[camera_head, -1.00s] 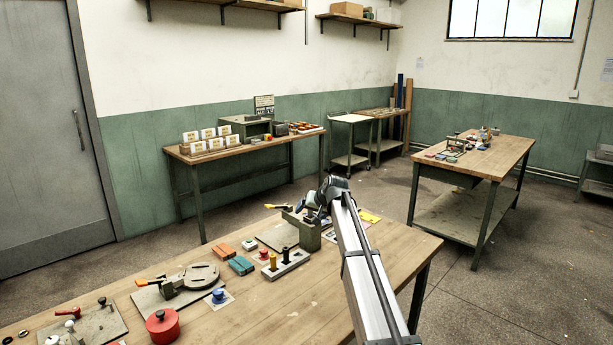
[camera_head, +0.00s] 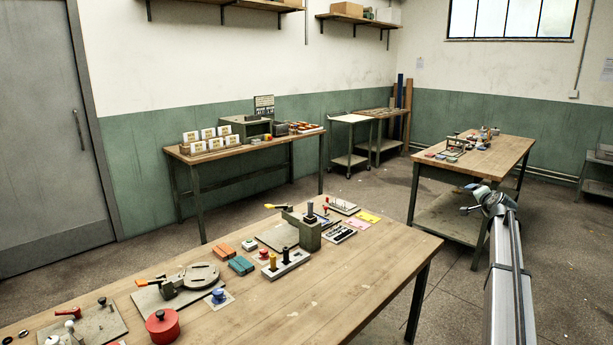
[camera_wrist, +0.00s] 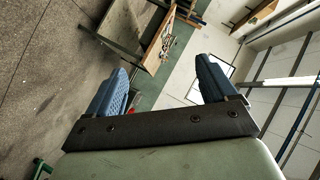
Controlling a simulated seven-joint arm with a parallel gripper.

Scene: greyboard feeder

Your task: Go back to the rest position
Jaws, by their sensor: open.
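My gripper (camera_wrist: 158,85) shows in the wrist view with its two blue ribbed fingers spread wide apart and nothing between them. In the head view my arm reaches up from the lower right, and its wrist end is off the right side of the front workbench (camera_head: 330,295), clear of everything on it. In that view the fingertips are too small to make out. The wrist view is tilted and looks out over the floor, a bench and the wall.
The front bench holds a green fixture (camera_head: 307,235), a red pot (camera_head: 162,326), a round-topped fixture (camera_head: 200,275) and several small parts. A second wooden table (camera_head: 500,160) stands behind my wrist. Another bench (camera_head: 235,150) lines the back wall. Open floor (camera_head: 450,290) lies around my arm.

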